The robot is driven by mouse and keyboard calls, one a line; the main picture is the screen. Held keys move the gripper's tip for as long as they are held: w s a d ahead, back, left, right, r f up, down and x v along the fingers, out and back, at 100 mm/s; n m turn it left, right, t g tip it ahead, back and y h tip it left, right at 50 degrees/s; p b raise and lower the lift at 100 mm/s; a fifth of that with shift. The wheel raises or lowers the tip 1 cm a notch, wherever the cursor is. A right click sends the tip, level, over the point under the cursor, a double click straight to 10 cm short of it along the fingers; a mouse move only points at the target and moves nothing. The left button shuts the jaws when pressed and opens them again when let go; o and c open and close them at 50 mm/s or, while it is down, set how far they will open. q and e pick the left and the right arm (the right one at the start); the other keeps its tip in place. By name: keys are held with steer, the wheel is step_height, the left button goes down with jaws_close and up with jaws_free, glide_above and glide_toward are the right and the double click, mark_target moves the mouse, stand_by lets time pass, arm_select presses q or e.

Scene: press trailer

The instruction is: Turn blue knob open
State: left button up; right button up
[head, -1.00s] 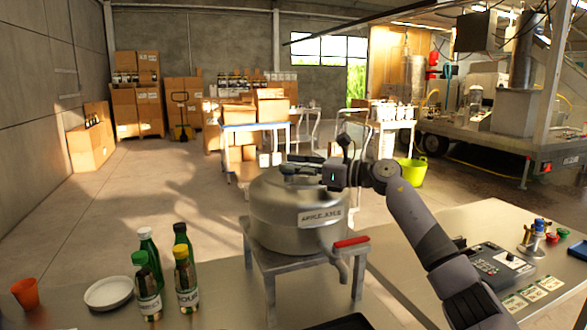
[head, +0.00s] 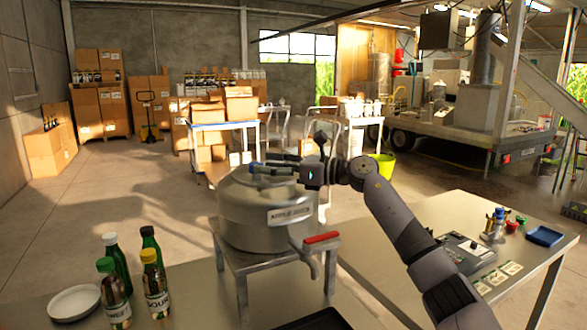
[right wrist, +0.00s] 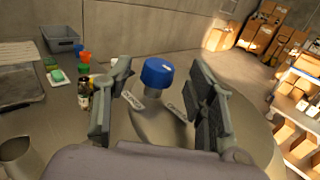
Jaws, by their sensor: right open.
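The blue knob (right wrist: 157,72) stands on the lid of a steel tank, seen in the right wrist view between my right gripper's two fingers (right wrist: 160,78). The fingers are apart, with a gap on each side of the knob. Two small white labels lie near its base, their text too small to read surely. In the head view the steel tank (head: 240,215) sits on a metal stand, and my right gripper (head: 272,164) is level over its top. A bit of blue shows at the fingertips there; the fingers mostly hide the knob. My left gripper is not in view.
A red-handled tap (head: 321,238) sticks out at the tank's front. Several bottles (head: 152,280) and a white plate (head: 74,302) stand left of it. A control box (head: 465,252) and a blue tray (head: 545,236) are on the table at right.

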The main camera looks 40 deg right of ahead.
steer(key=v, duration=0.9)
steer(key=shift+s+d, duration=0.2)
steer(key=shift+s, duration=0.15)
